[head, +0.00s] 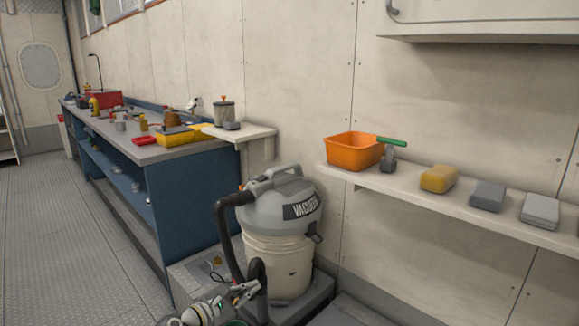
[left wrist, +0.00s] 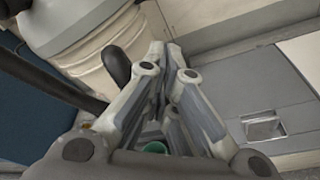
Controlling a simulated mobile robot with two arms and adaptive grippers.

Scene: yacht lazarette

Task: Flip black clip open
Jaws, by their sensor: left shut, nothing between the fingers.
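A vacuum with a grey head (head: 283,208) sits on a white bucket (head: 277,268). A small black clip (head: 316,238) shows at the right edge of the vacuum's head, where it meets the bucket; I cannot tell its exact position. My left gripper (head: 246,292) is low in front of the bucket, beside the black hose, and apart from the clip. It is shut and empty. In the left wrist view its fingers (left wrist: 172,52) are close together, with the white bucket (left wrist: 95,60) behind at upper left. The clip does not show clearly there. My right gripper is not in view.
The black hose (head: 228,240) hangs down the vacuum's left side, close to my left gripper. A blue workbench (head: 195,205) stands behind at left. A wall shelf (head: 420,192) at right carries an orange bin (head: 352,151) and several blocks. The floor at left is clear.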

